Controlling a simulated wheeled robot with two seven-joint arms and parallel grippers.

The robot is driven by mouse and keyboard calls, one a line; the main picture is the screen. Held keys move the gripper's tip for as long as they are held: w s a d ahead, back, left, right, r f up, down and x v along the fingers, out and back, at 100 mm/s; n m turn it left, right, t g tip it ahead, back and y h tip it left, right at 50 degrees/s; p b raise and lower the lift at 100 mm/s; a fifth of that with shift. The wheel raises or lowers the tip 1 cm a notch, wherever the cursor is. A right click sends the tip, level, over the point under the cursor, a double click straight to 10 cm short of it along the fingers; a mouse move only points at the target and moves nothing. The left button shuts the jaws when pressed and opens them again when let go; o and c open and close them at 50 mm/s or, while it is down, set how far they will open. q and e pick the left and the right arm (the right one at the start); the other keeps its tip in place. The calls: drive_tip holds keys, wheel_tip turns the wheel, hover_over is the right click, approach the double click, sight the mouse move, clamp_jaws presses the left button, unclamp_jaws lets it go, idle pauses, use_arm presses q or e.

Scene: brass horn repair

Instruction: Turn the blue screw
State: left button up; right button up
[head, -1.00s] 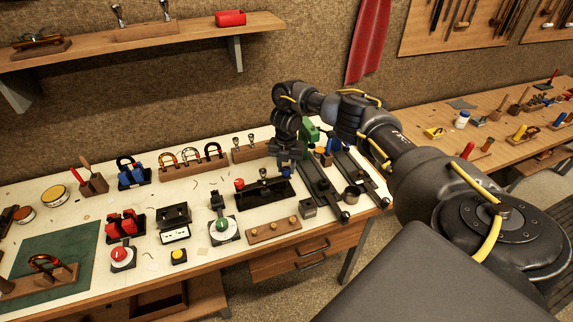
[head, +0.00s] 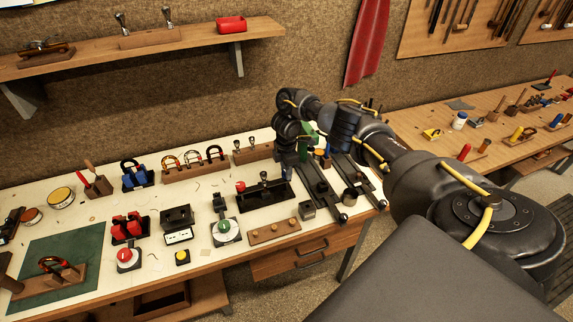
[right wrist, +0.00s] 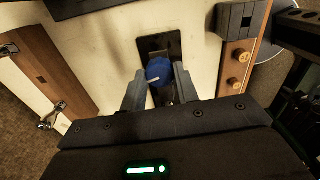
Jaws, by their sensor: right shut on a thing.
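The blue screw (right wrist: 158,70) is a round blue head with a white pointer mark, seen in the right wrist view. It sits over a dark plate (right wrist: 152,45) on the pale bench top. My right gripper (right wrist: 160,86) has one finger on either side of the screw and is shut on it. In the head view the right gripper (head: 288,168) points down at the bench, behind a black tray (head: 265,196). There the arm and hand hide the screw, so I cannot make it out. My left gripper is not in view.
Close to the hand are black rails (head: 322,190), a small metal block (head: 307,209) and a green object (head: 307,134). A shelf (head: 180,42) hangs on the wall.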

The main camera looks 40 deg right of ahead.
drive_tip(key=m, duration=0.5)
drive_tip(key=shift+m, duration=0.3)
drive_tip(key=m, duration=0.4)
drive_tip(key=shift+m, duration=0.7)
drive_tip(key=o, duration=1)
drive_tip(key=shift+c, duration=0.2)
drive_tip(key=shift+r, duration=0.15)
drive_tip(key=shift+w+r, duration=0.25)
drive_tip(key=shift+r, duration=0.3)
drive_tip(key=shift+s+r+b, duration=0.15)
drive_tip(key=shift+r+b, duration=0.25)
drive_tip(key=shift+r, duration=0.25)
wheel_tip(320, 180, up, 8)
drive_tip(key=shift+s+p, duration=0.15)
drive_tip(key=shift+p, duration=0.2)
